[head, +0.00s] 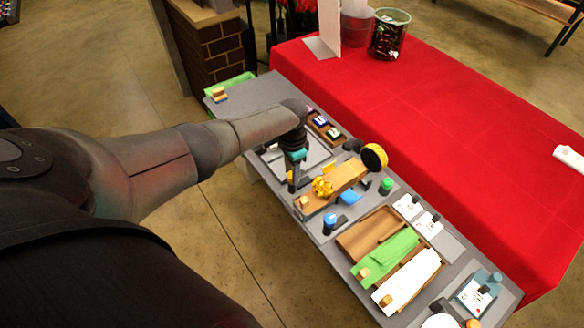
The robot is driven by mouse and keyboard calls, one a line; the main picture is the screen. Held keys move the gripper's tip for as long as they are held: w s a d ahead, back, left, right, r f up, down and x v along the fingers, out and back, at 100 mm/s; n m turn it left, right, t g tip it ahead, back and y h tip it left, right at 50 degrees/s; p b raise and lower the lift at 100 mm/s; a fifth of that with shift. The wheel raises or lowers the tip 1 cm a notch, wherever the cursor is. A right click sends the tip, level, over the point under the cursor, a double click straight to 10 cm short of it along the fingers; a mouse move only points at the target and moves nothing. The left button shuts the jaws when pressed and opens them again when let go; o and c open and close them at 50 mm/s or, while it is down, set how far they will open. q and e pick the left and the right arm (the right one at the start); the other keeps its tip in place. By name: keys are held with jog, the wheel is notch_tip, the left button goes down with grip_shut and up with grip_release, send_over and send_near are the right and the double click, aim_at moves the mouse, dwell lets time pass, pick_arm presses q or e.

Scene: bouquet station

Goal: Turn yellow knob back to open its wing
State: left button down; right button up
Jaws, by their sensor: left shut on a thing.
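My left arm reaches in from the left. Its gripper (291,184) points down at the near edge of the grey station board, beside a pale grey framed panel. It is shut on a small yellow piece (290,177), which looks like the yellow knob; the fingers hide most of it. I cannot tell how far the knob is turned. The wing is not clearly recognisable, as my arm and gripper cover part of that area. A yellow flower-shaped piece (322,187) lies on a wooden block (345,180) just right of the gripper. My right gripper is not in view.
A yellow disc (374,157) stands behind the block, with a green-capped item (386,186) nearby. A wooden tray (371,232), green strip (388,257) and white strip (409,279) lie right. A red-covered table (450,130) runs behind, mostly bare.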

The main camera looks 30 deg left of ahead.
pick_arm(q)
jog(key=n+p, duration=0.2)
jog(key=n, duration=0.3)
jog(key=shift+r+n, duration=0.1)
jog(key=shift+n, duration=0.2)
jog(key=n+p, duration=0.1)
jog(key=n, duration=0.3)
jog(key=shift+n, duration=0.4)
jog(key=c, duration=0.5)
grip_release()
notch_tip(320, 180, up, 3)
jog(key=shift+f+p, duration=0.1)
jog(key=shift+p, duration=1)
jog(key=shift+r, duration=0.95)
notch_tip(320, 180, up, 10)
jog(key=shift+r, duration=0.2)
